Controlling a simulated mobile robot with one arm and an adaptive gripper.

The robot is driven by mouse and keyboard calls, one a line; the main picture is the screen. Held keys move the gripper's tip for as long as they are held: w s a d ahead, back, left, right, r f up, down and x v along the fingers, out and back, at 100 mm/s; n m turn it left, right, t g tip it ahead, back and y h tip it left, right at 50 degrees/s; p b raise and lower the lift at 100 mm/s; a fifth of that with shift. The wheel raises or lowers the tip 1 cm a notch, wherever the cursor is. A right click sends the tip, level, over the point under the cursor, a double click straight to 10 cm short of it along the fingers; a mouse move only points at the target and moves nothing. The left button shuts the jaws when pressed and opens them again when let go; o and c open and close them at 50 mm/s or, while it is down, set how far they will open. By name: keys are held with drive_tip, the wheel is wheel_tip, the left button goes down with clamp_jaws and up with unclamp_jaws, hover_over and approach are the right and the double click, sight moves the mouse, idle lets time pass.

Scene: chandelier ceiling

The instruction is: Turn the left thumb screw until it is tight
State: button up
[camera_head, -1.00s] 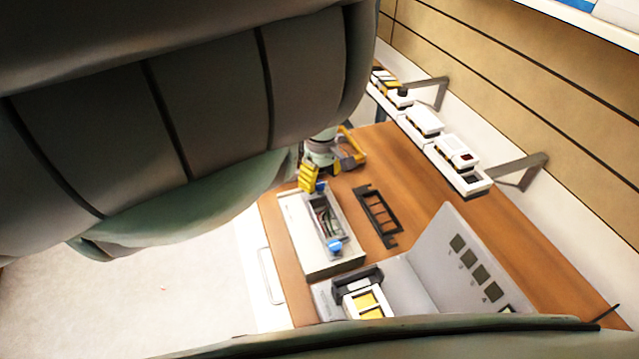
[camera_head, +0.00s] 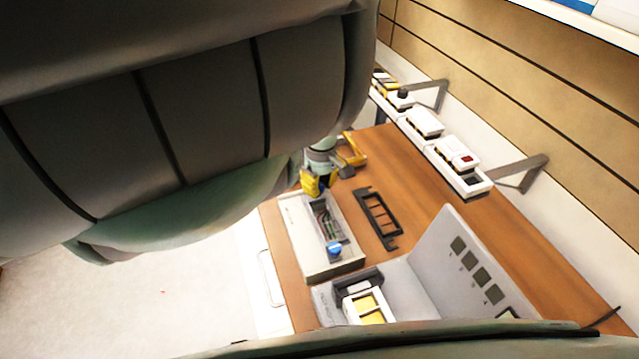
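A pale box (camera_head: 294,238) with an open recess of wires stands on the wooden table. One blue thumb screw (camera_head: 334,249) sits at the near end of the recess, clear of my gripper. My gripper (camera_head: 318,190), with yellow fingers, is pointed down at the far end of the recess. The other blue thumb screw, at that far end, is hidden behind or between the fingers. I cannot tell whether the fingers touch it or are closed on it.
A black slotted frame (camera_head: 378,219) lies on the table right of the box. A grey panel unit (camera_head: 450,262) with a white-and-yellow module (camera_head: 366,303) stands at the near side. A wall shelf (camera_head: 460,181) holds several white devices. Bare table lies between frame and wall.

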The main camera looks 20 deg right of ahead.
clamp_jaws()
